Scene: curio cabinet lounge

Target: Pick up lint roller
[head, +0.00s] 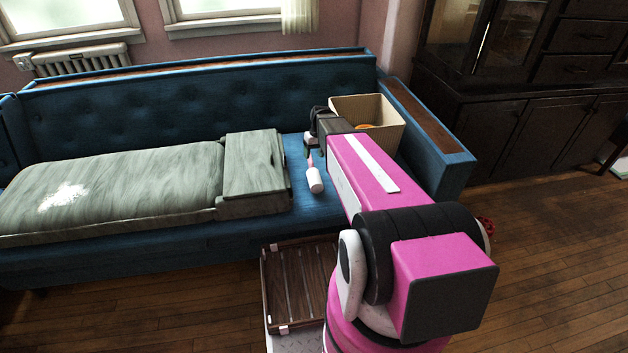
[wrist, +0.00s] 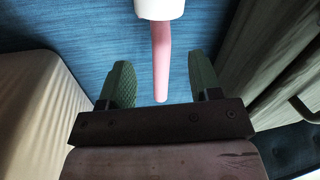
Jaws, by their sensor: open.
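The lint roller (head: 314,179) lies on the blue sofa seat, between a grey-green cushioned piece and a cream bin. It has a white roll and a pink handle. In the wrist view its pink handle (wrist: 161,60) points down between my fingers, with the white roll cut off by the top edge. My gripper (wrist: 160,85) is open above the seat, with one green finger on each side of the handle and no contact visible. In the head view my gripper (head: 311,146) is partly hidden by my arm, just behind the handle.
The cream bin (head: 398,110) with something orange inside stands close on the right, by the sofa arm (head: 428,125). The grey-green wooden-looking piece (head: 254,165) stands close on the left. A slatted wooden tray (head: 297,285) is in front of the sofa. A dark cabinet stands at right.

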